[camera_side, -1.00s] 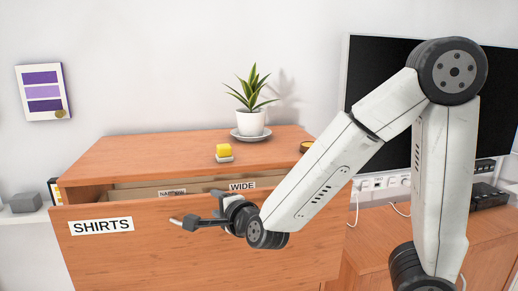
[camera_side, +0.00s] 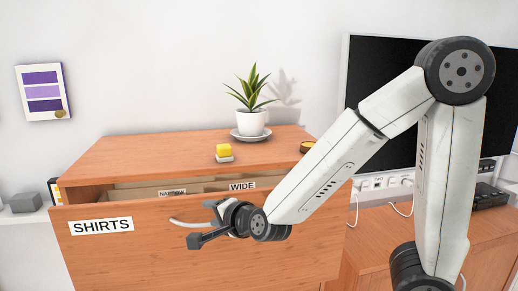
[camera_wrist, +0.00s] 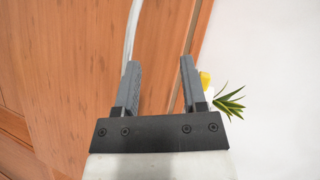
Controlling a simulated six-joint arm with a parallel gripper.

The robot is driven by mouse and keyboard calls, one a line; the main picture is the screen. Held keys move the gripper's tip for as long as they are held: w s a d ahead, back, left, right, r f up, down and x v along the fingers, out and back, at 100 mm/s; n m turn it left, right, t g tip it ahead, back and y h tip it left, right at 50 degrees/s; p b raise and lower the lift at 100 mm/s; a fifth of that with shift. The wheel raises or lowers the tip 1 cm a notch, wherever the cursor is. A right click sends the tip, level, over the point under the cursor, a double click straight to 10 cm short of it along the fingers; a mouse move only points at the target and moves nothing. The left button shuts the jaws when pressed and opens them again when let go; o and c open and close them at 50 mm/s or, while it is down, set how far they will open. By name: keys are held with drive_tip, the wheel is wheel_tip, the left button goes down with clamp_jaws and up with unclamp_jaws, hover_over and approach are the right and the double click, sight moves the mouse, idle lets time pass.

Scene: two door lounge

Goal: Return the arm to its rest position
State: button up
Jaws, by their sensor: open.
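My gripper (camera_side: 201,222) is open and empty in front of the open drawer labelled SHIRTS (camera_side: 300,262). The drawer's pale curved handle (camera_side: 184,223) shows beside my fingers in the side view; its right part is hidden behind my gripper. In the wrist view my gripper (camera_wrist: 158,70) has its two dark fingers apart with nothing between them. The handle (camera_wrist: 133,25) runs up from behind the left finger there. I cannot tell if that finger touches it. My arm is bent, with its elbow high at the right.
The dresser top (camera_side: 150,155) holds a potted plant (camera_side: 251,122), a yellow block on a small light base (camera_side: 223,152) and a small round dark item (camera_side: 307,147). NARROW and WIDE labels show inside the drawer. A television (camera_side: 385,75) stands behind my arm.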

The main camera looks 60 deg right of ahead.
drive_tip(key=s+d+f+n+g+y, duration=0.2)
drive_tip(key=s+f+n+g, duration=0.9)
drive_tip(key=n, duration=0.8)
drive_tip(key=shift+s+f+y, duration=0.65)
drive_tip(key=shift+f+y, duration=0.05)
drive_tip(key=shift+f, duration=0.1)
